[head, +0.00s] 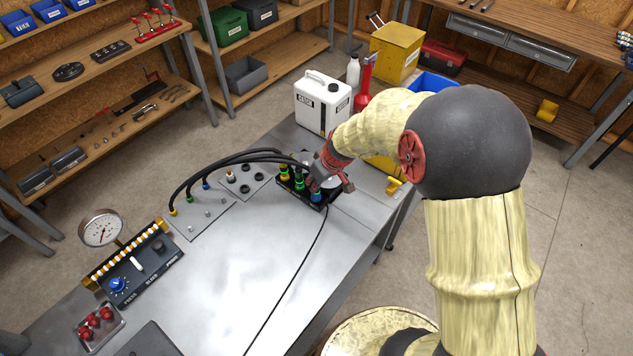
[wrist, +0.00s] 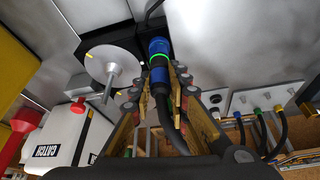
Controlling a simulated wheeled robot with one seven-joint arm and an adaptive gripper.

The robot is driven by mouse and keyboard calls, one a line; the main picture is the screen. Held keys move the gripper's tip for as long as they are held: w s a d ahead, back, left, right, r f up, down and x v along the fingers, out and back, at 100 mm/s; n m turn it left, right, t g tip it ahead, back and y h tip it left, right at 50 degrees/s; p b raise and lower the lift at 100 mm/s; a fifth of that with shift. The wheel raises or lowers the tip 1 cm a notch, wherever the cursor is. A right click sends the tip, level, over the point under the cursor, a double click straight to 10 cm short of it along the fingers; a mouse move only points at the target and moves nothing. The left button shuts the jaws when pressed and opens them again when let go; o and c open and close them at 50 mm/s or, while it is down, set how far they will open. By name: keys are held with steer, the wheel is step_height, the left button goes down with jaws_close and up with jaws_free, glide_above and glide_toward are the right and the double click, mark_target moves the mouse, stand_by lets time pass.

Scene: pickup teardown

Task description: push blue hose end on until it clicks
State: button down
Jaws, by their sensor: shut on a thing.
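The blue hose end (wrist: 158,76) is between the fingers of my gripper (wrist: 164,90) in the wrist view. Its black hose runs back between the fingers. Its front meets a blue collar (wrist: 158,45) at the black block, with a bright green ring between them; I cannot tell whether it is fully seated. In the head view my gripper (head: 322,184) is over the right end of the black block (head: 297,193). Blue (head: 316,197) shows just under the fingers there. A green connector (head: 300,181) and a yellow one (head: 284,172) stand to its left.
Black hoses (head: 232,158) arch from a plate (head: 210,217) to the block. A white jug (head: 322,102) stands behind. A pale disc with a stem (wrist: 112,66) is close left of my fingers in the wrist view. The front bench top is mostly clear.

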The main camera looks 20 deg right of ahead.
steer(key=c, duration=1.7)
jaws_free()
steer(key=shift+o, duration=0.3)
steer(key=v, duration=1.2)
steer(key=shift+f, duration=0.1)
